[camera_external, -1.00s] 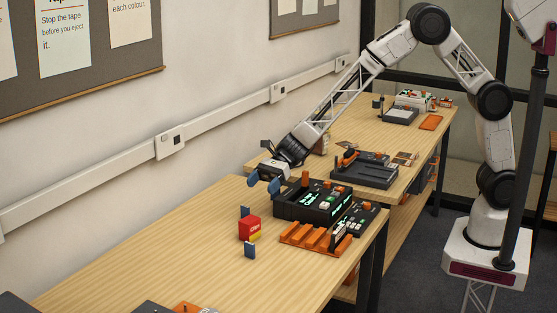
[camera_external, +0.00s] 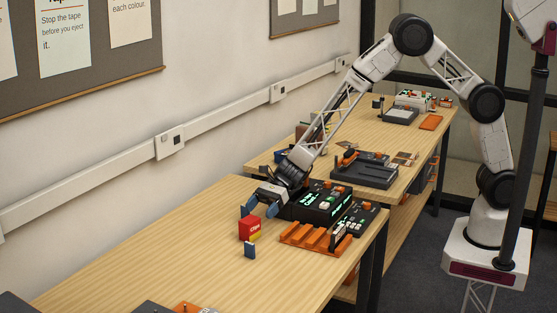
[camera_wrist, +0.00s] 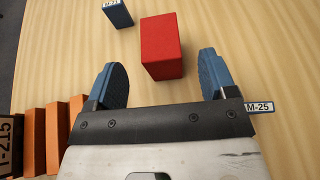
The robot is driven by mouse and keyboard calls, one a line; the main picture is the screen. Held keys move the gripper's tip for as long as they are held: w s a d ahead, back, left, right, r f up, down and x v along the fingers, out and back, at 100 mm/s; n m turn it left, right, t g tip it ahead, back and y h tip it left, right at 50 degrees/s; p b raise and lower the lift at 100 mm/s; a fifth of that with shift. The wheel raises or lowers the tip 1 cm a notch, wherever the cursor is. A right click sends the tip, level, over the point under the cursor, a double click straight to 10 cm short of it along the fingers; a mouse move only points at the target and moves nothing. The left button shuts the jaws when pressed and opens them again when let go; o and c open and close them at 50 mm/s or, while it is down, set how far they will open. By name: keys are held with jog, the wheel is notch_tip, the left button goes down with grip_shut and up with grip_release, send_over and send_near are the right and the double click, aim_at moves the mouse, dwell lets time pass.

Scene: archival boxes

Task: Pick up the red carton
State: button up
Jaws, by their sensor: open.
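In the wrist view the red carton (camera_wrist: 162,46) lies ahead of my gripper (camera_wrist: 165,82), in line with the gap between the two blue fingers. My gripper is open and empty. In the outside view my gripper (camera_external: 260,210) is just behind and above the carton, near its far side. I cannot tell from these views whether a finger touches it.
A small blue block (camera_external: 250,250) stands close in front of the carton; it also shows in the wrist view (camera_wrist: 118,13). A labelled M-25 block (camera_wrist: 258,107) is partly hidden by the right finger. A black device (camera_external: 322,203) and an orange rack (camera_external: 305,238) stand right.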

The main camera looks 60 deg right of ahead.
aim_at(253, 218)
jog(key=shift+a, duration=0.15)
jog(key=shift+x, duration=3.05)
jog(key=c, duration=1)
jog(key=shift+r, duration=0.1)
jog(key=shift+r, duration=4.95)
